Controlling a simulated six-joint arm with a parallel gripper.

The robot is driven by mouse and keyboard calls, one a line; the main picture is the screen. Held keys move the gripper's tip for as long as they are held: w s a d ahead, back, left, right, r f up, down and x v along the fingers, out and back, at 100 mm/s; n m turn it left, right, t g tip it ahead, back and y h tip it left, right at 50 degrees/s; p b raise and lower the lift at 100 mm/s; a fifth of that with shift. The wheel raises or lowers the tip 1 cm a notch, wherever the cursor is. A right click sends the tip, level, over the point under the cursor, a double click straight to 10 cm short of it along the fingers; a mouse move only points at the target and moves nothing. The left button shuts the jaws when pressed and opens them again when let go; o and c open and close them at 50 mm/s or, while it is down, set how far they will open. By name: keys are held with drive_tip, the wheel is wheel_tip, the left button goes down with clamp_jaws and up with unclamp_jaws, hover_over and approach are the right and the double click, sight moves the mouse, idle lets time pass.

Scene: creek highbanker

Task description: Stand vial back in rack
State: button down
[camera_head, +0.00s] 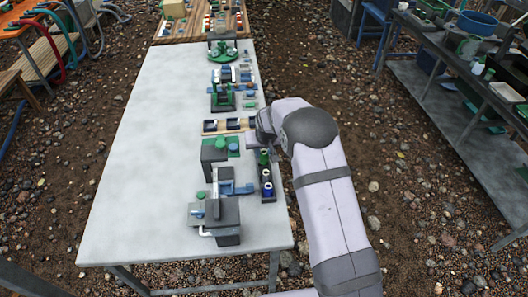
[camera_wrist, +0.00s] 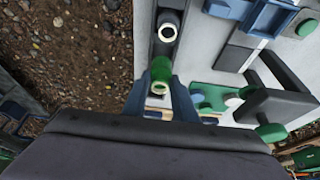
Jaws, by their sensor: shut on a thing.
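A green vial (camera_wrist: 161,70) with a pale ring at its end is between the two fingers of my gripper (camera_wrist: 158,100) in the wrist view. The gripper is shut on it. The dark narrow rack (camera_head: 268,199) lies along the table's right edge; the green vial (camera_head: 263,158) shows at its far end in the head view. A dark vial (camera_wrist: 167,33) with a pale rim stands in the rack beside it, and a blue vial (camera_head: 267,189) stands nearer. Whether the green vial's lower end is seated in the rack is hidden.
Left of the rack stand a dark box (camera_head: 213,152) with green parts and a grey device (camera_head: 228,222) with a white pipe. A compartment tray (camera_head: 228,126) lies just beyond. The left half of the pale table (camera_head: 142,165) is clear.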

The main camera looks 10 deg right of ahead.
drive_tip(key=shift+f, duration=0.15)
drive_tip(key=shift+f+b, duration=0.55)
drive_tip(key=shift+f, duration=0.05)
drive_tip(key=shift+f, duration=0.2)
idle(0.7)
drive_tip(key=shift+f+b, duration=0.35)
drive_tip(key=shift+b, duration=0.1)
drive_tip(key=shift+f+b, duration=0.55)
drive_tip(key=shift+f, duration=0.2)
idle(0.8)
drive_tip(key=c, duration=1.4)
unclamp_jaws()
drive_tip(key=shift+o, duration=0.2)
drive_tip(key=shift+r, duration=0.15)
